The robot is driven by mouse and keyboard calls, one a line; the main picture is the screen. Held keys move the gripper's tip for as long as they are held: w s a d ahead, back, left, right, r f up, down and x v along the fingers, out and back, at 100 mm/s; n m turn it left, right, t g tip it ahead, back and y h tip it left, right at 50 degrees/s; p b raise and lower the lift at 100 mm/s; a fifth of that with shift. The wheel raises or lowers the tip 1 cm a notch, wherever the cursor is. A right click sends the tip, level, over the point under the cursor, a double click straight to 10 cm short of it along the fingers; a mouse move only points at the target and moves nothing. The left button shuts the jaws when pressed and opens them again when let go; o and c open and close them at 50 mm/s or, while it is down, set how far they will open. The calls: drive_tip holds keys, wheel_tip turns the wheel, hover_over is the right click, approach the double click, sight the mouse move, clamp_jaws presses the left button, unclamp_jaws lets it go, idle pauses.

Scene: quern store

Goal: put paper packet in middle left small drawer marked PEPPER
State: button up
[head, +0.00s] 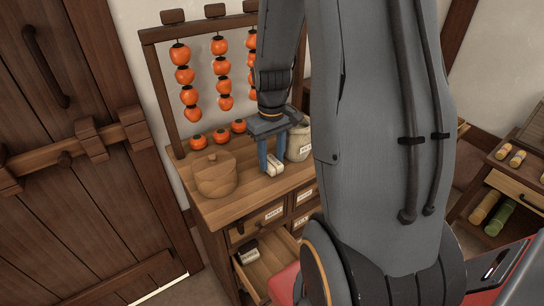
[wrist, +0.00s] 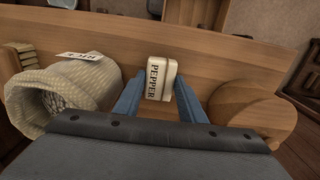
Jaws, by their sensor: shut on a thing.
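A small cream paper packet (head: 272,168) is held between the blue fingers of my gripper (head: 270,158), low over the top of the wooden chest (head: 225,205). In the wrist view the packet (wrist: 160,80) reads PEPPER and sits between the fingertips. I cannot tell whether it touches the chest top. A left drawer (head: 270,262), below the top left one, stands pulled out, with a dark thing with a pale label (head: 250,252) inside. Its front label is not readable. My arm hides much of the chest's right side.
A round lidded wooden pot (head: 215,177) stands left of my gripper; a woven sack (wrist: 60,95) with a RICE tag stands on the other side. Strings of orange fruit (head: 184,75) hang from a frame behind. A shelf with rolls (head: 490,205) is at the right.

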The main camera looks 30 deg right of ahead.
drive_tip(key=shift+f, duration=0.15)
drive_tip(key=o, duration=1)
